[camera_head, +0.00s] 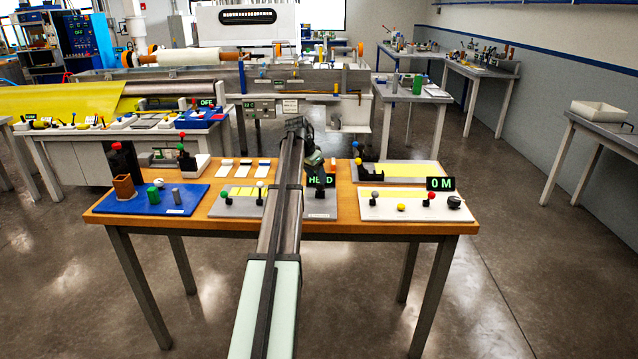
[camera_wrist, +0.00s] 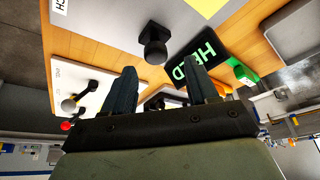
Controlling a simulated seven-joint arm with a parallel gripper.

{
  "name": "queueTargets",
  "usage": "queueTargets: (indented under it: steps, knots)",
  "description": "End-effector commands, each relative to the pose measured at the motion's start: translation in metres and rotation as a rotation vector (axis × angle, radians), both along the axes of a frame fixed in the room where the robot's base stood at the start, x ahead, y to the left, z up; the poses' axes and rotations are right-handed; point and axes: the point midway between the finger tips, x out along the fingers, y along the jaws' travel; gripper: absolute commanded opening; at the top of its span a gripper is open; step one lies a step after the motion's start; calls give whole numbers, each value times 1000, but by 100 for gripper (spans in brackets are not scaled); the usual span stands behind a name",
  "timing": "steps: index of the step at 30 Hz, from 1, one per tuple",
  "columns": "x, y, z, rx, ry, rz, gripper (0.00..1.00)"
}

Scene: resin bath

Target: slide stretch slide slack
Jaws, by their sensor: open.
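The knob appears between and beyond the fingertips in that view; I see no contact, and cannot tell the distance. The HELD display (camera_wrist: 207,55) is behind the right finger. In the head view my arm covers part of this panel.
Right is a white panel (camera_head: 400,210) with coloured knobs and a 0 M display (camera_head: 440,184). Behind it stands a lever panel (camera_head: 405,171). Open floor lies right of the table.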

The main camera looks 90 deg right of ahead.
Motion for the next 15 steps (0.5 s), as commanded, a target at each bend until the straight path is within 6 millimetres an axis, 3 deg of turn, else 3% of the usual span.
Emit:
queueTargets:
  steps: [6,15]
  knots:
    - [11,11,40,-2,0,-1,58]
    - [20,20,70,-1,0,0,58]
